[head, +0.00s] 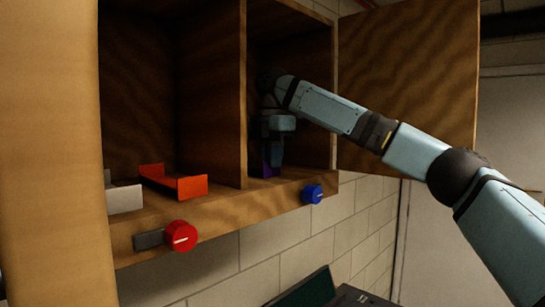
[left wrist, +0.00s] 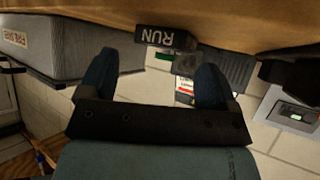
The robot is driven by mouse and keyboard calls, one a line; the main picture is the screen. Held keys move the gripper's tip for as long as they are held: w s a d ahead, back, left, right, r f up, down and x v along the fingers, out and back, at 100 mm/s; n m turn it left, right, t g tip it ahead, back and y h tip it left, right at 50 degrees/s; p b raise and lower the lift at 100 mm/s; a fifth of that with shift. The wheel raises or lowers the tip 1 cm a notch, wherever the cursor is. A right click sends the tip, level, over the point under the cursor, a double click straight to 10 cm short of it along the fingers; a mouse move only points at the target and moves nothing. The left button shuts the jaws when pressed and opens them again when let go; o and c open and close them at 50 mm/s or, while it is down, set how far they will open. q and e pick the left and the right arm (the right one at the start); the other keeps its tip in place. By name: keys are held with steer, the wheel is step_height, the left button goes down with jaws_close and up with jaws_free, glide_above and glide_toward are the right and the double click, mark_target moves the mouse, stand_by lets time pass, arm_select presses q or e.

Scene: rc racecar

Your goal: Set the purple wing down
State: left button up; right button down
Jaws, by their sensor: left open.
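The purple wing (head: 268,160) shows as a small dark purple patch in the right compartment of the wooden cabinet (head: 215,92). It stands at or just above the compartment floor; I cannot tell if it touches. My right gripper (head: 272,150) is inside that compartment, pointing down at the wing. Its fingers overlap the wing, and whether they are closed on it is hidden. My left gripper (left wrist: 152,85) shows in the left wrist view, open and empty, with its two dark blue fingers apart.
An orange wing (head: 173,183) and a white wing (head: 124,198) lie in the left compartment. A red knob (head: 180,236) and a blue knob (head: 312,194) stick out of the cabinet's front edge. The open cabinet door (head: 410,85) stands behind my right arm.

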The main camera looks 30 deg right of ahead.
steer(key=c, duration=1.3)
jaws_free()
steer(key=shift+w+f, duration=0.1)
step_height(320, 180, up, 8)
